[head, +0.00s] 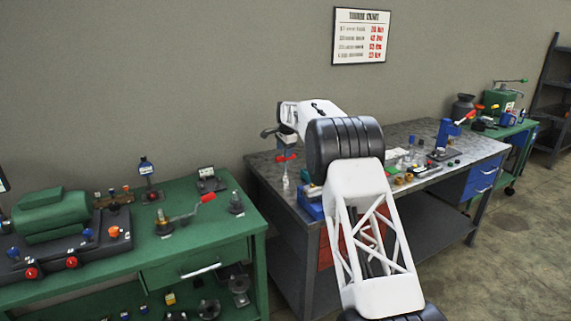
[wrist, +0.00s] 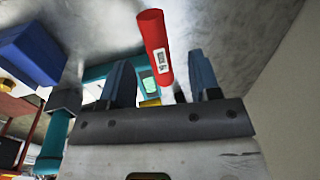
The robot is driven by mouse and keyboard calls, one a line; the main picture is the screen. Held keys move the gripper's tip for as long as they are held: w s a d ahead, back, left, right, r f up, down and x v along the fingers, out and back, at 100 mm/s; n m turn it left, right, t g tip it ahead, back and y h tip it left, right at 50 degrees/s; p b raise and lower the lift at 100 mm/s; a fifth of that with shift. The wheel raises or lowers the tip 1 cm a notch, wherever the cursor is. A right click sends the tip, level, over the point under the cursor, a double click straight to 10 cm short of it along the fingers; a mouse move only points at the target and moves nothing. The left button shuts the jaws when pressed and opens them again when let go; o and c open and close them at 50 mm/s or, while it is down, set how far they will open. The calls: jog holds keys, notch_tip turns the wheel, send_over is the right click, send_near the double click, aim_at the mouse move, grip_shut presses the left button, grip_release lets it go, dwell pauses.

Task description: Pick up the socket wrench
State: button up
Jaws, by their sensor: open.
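A tool with a red cylindrical handle, a small white label and a grey shaft, likely the socket wrench (wrist: 154,46), shows in the wrist view. Its shaft runs down between the two dark blue-grey fingers of my gripper (wrist: 165,80). The fingers stand apart on either side of it, and I see no clear contact. The shaft's lower end is hidden behind the gripper body. In the head view my gripper (head: 285,138) is over the left end of the grey metal workbench (head: 268,166), with a small red piece just below it, too small to identify.
A blue box (head: 311,203) sits at the bench's near left edge; a blue block (wrist: 32,52) and teal parts show in the wrist view. Small parts crowd the bench's right side. A green bench (head: 165,262) at left holds a red-handled crank (head: 190,211) and fixtures.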

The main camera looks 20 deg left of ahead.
aim_at(284, 161)
jog(key=shift+w+a+f, duration=0.1)
jog(key=shift+f, duration=0.6)
jog(key=shift+f, duration=0.1)
jog(key=shift+w+a+f, duration=0.1)
jog(key=shift+w+f, duration=0.05)
jog(key=shift+f, duration=1.1)
jog(key=shift+w+a+f, duration=0.1)
jog(key=shift+w+f, duration=0.05)
jog(key=shift+f, duration=1.05)
grip_shut()
